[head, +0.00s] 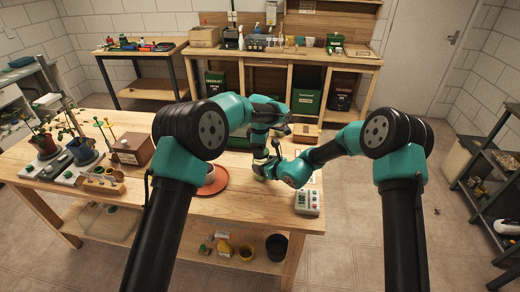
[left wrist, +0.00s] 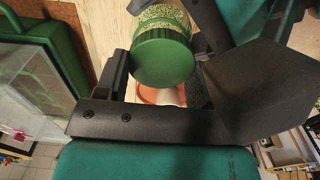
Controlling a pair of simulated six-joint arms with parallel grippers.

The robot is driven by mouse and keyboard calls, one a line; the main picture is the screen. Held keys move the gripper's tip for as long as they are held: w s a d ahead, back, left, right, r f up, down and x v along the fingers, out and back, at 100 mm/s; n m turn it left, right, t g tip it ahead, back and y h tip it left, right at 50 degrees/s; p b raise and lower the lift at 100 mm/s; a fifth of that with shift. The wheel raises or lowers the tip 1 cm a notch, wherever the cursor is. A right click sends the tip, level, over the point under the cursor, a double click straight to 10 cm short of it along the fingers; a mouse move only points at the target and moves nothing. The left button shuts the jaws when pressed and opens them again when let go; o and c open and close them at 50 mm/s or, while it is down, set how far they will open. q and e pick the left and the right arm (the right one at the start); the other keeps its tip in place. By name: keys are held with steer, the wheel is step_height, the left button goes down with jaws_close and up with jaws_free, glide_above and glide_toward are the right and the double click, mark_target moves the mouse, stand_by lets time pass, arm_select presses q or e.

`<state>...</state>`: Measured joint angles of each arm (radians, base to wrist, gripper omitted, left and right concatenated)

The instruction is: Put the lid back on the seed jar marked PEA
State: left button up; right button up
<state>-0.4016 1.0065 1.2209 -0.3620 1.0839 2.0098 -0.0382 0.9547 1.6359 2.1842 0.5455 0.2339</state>
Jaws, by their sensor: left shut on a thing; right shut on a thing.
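In the left wrist view a green ribbed lid (left wrist: 165,58) sits between the black fingers of my left gripper (left wrist: 160,65), which is shut on it. Directly behind the lid is a jar (left wrist: 164,14) with speckled green contents. Lid and jar line up; I cannot tell whether the lid is fully seated. No PEA marking is readable. In the head view my left gripper (head: 262,153) points down over the bench, and my right gripper (head: 271,166) reaches in from the right, close against it. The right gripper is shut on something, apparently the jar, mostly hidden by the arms.
A terracotta saucer (head: 208,190) with a pot lies left of the grippers. A grey device with buttons (head: 307,202) stands at the front right edge. A brown box (head: 133,149) and potted seedlings (head: 82,150) are on the left.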

arm_select(q)
steer(key=shift+f, duration=0.55)
stand_by(0.4)
arm_select(e)
steer(key=c, duration=0.4)
arm_select(q)
steer(key=m, duration=0.5)
steer(key=shift+w, duration=0.1)
arm_select(e)
steer(key=shift+c, duration=0.2)
arm_select(q)
steer(key=m, duration=0.5)
steer(key=shift+w+d, duration=0.1)
steer(key=shift+d, duration=0.05)
steer(key=o, duration=0.9)
